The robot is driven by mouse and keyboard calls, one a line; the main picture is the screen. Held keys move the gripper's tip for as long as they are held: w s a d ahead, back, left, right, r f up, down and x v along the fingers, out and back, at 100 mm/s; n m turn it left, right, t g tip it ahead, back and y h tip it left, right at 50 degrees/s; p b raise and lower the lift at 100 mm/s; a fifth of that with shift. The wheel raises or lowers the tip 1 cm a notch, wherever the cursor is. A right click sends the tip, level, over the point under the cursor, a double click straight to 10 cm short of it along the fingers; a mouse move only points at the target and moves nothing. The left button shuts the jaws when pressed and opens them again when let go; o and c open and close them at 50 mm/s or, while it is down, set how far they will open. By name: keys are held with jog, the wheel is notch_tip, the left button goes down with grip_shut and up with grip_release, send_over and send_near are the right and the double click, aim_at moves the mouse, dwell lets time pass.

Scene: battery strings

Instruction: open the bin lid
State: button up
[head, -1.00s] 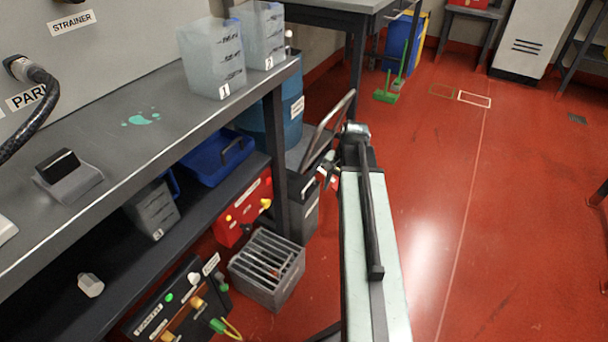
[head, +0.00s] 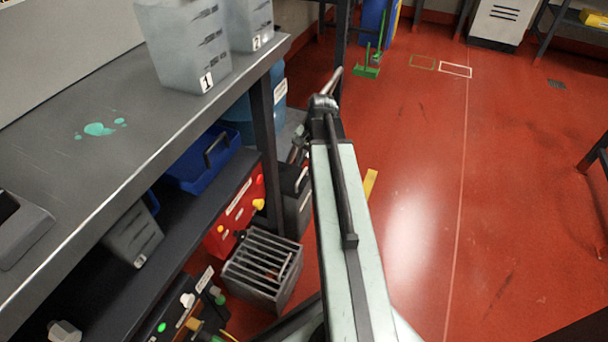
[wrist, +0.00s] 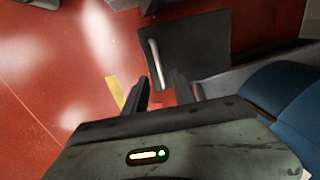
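A dark grey bin (head: 299,212) stands on the red floor by the bench leg, partly hidden behind my arm in the head view. Its dark square lid (wrist: 204,50) shows in the wrist view, with a pale bar handle (wrist: 155,62) along its left side. The lid looks shut. My gripper (wrist: 160,82) is open, with its two dark fingers apart and nothing held. The near end of the handle appears between the fingertips in the picture; I cannot tell whether they touch. In the head view the gripper is mostly hidden behind my arm.
The grey bench (head: 110,160) and its dark lower shelf (head: 75,285) lie left of the bin. A slatted grey crate (head: 262,268) stands in front of it, a blue drum (head: 240,128) behind. A yellow floor strip (head: 370,184) lies right. Open red floor (head: 420,220) is clear.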

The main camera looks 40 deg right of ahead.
aim_at(302, 175)
jog(key=f+b, duration=0.2)
jog(key=f, duration=0.1)
jog(key=f+b, duration=0.1)
jog(key=shift+w+a+f, duration=0.2)
jog(key=shift+w+f, duration=0.15)
jog(key=shift+f, duration=0.05)
jog(key=shift+r, duration=0.1)
grip_shut()
jog(key=shift+w, duration=0.2)
dwell(0.6)
